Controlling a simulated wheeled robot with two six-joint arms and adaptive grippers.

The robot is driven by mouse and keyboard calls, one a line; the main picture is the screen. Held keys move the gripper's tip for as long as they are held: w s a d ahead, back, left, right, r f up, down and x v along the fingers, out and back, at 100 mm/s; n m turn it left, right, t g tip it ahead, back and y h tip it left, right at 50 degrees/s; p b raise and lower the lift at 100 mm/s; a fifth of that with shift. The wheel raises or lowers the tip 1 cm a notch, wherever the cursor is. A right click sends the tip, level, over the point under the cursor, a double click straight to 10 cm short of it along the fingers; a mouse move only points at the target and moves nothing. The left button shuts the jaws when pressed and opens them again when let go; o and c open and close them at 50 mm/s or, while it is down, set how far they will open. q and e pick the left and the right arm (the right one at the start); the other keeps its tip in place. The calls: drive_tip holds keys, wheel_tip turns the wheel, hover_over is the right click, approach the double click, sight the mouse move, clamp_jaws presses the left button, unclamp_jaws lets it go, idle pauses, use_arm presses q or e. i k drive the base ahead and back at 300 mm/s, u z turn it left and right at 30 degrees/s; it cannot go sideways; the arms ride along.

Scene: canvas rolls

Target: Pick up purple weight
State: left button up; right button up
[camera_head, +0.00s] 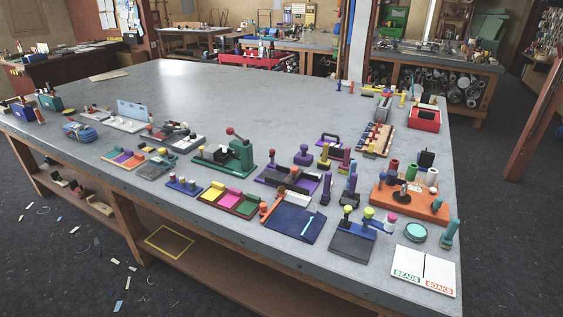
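Several purple things stand in the right half of the grey table. A squat purple piece with a knob-like top (303,155) stands near a purple-and-dark fixture (285,178). A slim upright purple piece (325,188) stands to the right of that fixture. Another purple upright (346,160) stands farther back, near a flat purple piece with a dark handle (328,140). I cannot tell for certain which one is the purple weight; the squat knobbed piece looks most like one. Neither of my grippers is in view.
The table (190,85) is bare across its back and middle. A green press-like device (237,155), a navy mat (293,223), an orange rack (408,203) and a white BEADS/SOAKS board (424,270) crowd the front and right. A red box (424,118) stands at the right edge.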

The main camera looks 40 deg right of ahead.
sight(301, 157)
drive_tip(key=u, duration=0.9)
drive_tip(key=k, duration=1.2)
drive_tip(key=u, duration=0.9)
drive_tip(key=i, duration=1.05)
drive_tip(key=z, duration=0.6)
drive_tip(key=i, duration=0.95)
drive_tip(key=z, duration=1.55)
drive_tip(key=i, duration=0.65)
drive_tip(key=z, duration=0.75)
